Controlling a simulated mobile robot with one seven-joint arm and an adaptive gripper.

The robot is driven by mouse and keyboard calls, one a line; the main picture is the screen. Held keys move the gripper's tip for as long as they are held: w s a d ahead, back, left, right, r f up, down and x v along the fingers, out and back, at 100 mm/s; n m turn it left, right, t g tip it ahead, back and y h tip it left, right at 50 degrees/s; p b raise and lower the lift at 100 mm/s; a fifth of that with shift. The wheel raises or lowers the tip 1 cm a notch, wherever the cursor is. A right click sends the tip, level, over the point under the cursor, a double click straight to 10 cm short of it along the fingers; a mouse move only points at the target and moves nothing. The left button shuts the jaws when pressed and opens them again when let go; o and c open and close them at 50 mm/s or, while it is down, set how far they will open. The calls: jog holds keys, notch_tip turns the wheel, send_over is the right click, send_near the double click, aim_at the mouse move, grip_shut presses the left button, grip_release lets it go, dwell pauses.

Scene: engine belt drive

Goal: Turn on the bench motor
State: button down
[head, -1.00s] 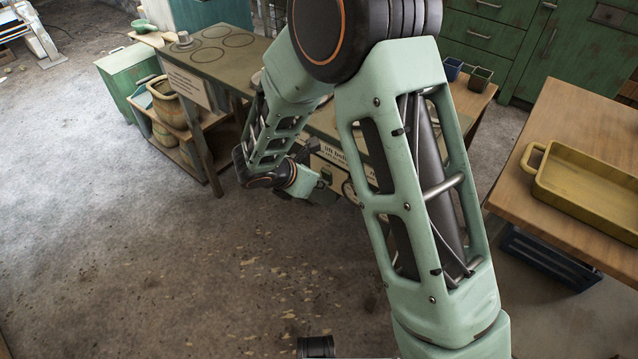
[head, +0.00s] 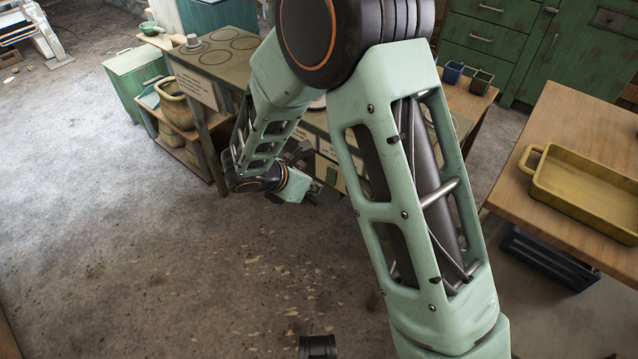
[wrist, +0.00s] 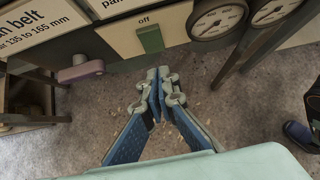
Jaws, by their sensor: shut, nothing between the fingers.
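The control panel (wrist: 118,37) on the bench front is cream, with the word "off" above a green switch block (wrist: 150,39). The switch sits at the panel's lower part in the wrist view. My gripper (wrist: 157,84) is shut and empty, its fingertips together below the switch in that picture and apart from it. In the head view my gripper (head: 322,193) is small and dark in front of the bench, partly merged with its shadowed front. My arm covers much of the bench there. I cannot make out the motor itself in either view.
Two round gauges (wrist: 217,19) are right of the switch. A purple-grey lever (wrist: 80,72) sticks out at the left, below a belt label (wrist: 40,28). A table with a yellow tray (head: 585,190) stands at the right. The floor (head: 150,270) in front is clear.

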jog(key=p+v, duration=0.2)
jog(key=v, duration=0.8)
jog(key=shift+w+d+r, duration=0.25)
jog(key=shift+w, duration=0.05)
